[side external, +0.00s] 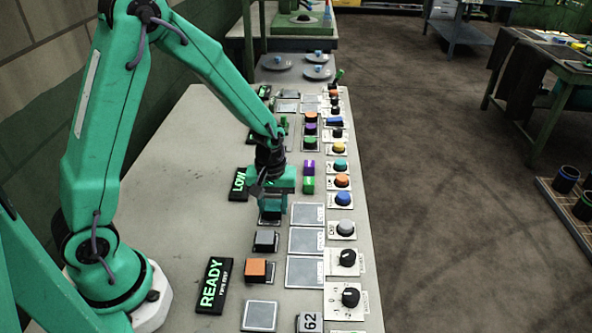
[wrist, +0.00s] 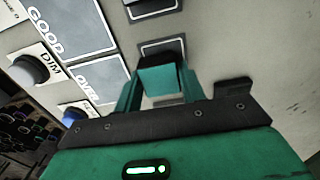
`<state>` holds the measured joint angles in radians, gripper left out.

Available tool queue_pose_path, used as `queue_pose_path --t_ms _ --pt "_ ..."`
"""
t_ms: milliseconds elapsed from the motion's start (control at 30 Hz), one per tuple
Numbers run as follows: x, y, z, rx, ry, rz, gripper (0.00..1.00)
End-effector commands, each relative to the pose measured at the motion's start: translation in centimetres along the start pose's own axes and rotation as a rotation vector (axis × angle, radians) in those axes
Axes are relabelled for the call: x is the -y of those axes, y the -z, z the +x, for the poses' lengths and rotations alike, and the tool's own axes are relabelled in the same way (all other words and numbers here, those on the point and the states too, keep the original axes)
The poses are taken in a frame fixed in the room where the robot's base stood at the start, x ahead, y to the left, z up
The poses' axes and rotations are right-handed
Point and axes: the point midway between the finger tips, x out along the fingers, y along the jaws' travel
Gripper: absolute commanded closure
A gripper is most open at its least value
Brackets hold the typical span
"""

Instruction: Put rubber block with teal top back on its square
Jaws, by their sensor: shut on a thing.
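The rubber block with the teal top (wrist: 162,82) is between the two fingers of my gripper (wrist: 160,92) in the wrist view. My gripper is shut on it. A white-outlined square (wrist: 163,46) shows just beyond the block, which overlaps part of it in this view. In the side view my gripper (side external: 271,204) points down over the row of squares, left of the grey plates. The block is mostly hidden there by my gripper. I cannot tell whether it touches the surface.
A grey-topped block (side external: 266,241) and an orange-topped block (side external: 257,269) stand nearer in the same row. An empty square (side external: 260,315) lies in front. READY (side external: 211,285) and LOW (side external: 239,184) signs are left. Knobs (side external: 347,258) and buttons line the right edge. Bench left is clear.

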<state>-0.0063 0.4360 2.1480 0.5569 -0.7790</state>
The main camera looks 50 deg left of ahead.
Motion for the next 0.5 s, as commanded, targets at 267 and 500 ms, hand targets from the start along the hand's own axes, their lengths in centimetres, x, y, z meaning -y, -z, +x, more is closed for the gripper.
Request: queue_pose_path --t_ms 267,500 --pt "0.00 -0.01 0.19 0.000 0.000 0.000 0.80" --pt "0.01 -0.01 0.49 0.000 0.000 0.000 0.55"
